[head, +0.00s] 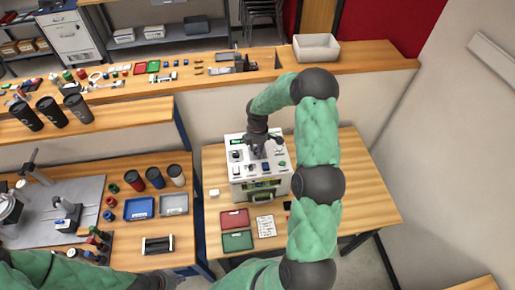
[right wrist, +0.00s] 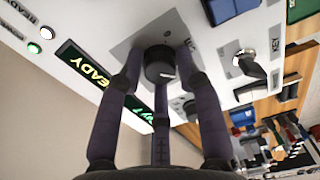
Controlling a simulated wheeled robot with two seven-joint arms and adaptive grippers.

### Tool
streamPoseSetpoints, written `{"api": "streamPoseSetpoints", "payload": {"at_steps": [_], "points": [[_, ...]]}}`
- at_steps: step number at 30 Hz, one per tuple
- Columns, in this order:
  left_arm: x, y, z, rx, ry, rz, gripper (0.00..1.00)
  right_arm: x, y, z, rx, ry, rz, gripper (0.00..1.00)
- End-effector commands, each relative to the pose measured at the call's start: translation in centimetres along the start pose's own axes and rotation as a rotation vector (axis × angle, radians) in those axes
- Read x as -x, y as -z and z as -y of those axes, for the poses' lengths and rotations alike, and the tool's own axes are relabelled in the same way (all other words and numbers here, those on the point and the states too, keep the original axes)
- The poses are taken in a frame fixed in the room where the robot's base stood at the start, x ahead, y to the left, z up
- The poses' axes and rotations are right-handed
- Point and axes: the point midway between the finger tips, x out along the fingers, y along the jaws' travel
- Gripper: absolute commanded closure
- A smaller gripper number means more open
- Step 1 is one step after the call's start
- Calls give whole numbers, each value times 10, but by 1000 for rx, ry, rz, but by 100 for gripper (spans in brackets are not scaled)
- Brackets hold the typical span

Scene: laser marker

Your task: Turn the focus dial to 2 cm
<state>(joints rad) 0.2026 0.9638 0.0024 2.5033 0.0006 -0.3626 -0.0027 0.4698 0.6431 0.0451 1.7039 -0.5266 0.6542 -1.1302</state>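The white laser marker (head: 243,193) stands on the wooden table in the head view, with buttons and knobs on its top panel. In the right wrist view a round black knob (right wrist: 160,66) stands on a grey plate of that panel, its scale mostly hidden. My right gripper (head: 257,150) is over the panel. In the right wrist view its fingers (right wrist: 159,76) surround the knob; whether they press on it is unclear. A green READY display (right wrist: 86,66) is lit beside the knob. My left gripper (head: 168,282) is low at the bottom edge of the head view, mostly cut off.
Red (head: 235,219) and green (head: 238,241) trays and a white card (head: 265,226) lie in front of the machine. The table is clear to the machine's right, beyond my right arm. A side bench with cups and trays stands left.

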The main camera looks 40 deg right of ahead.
Motion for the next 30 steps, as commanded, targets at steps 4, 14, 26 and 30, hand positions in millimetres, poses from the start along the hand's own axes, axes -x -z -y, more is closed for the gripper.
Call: {"api": "streamPoseSetpoints", "payload": {"at_steps": [4,14,26,30], "points": [[0,0,0,0,0,0,100,0,0,0,0,0,0,98],[-9,0,3,0,0,0,100,-2,0,0,-77,1,0,98],[-37,1,13,0,0,0,100,-4,0,0,-403,-1,-1,98],[-47,2,17,0,0,0,100,-4,0,0,-536,0,0,98]]}}
